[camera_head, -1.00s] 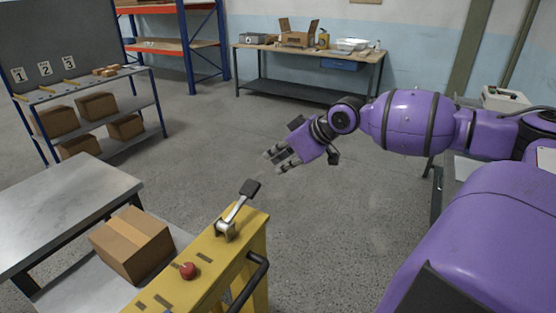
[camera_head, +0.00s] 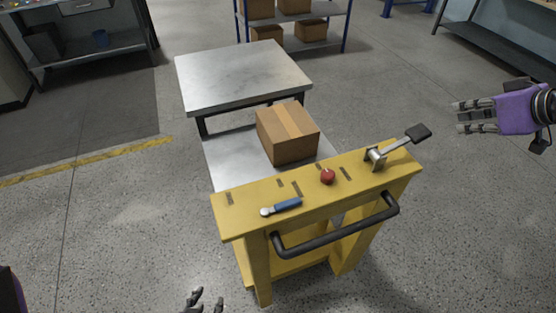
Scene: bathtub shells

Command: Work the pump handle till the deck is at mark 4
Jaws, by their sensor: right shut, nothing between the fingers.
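The yellow lift cart (camera_head: 240,213) stands in the middle. On its top, at the right end, a metal lever with a black pad (camera_head: 418,133), which looks like the pump handle, leans up to the right. A blue-handled lever (camera_head: 287,203) lies at the left end, with a red knob (camera_head: 327,177) between them. The grey deck (camera_head: 226,160) carries a cardboard box (camera_head: 287,133). I see no height mark I can read. My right gripper (camera_head: 470,117) is right of the black pad, empty and apart from it. Only the fingertips of my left gripper (camera_head: 205,304) show at the bottom edge.
A grey metal table (camera_head: 243,75) stands behind the deck. A black push bar (camera_head: 335,233) runs along the cart's near side. Shelves with boxes (camera_head: 345,20) stand at the back. Open concrete floor lies to the right and left of the cart.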

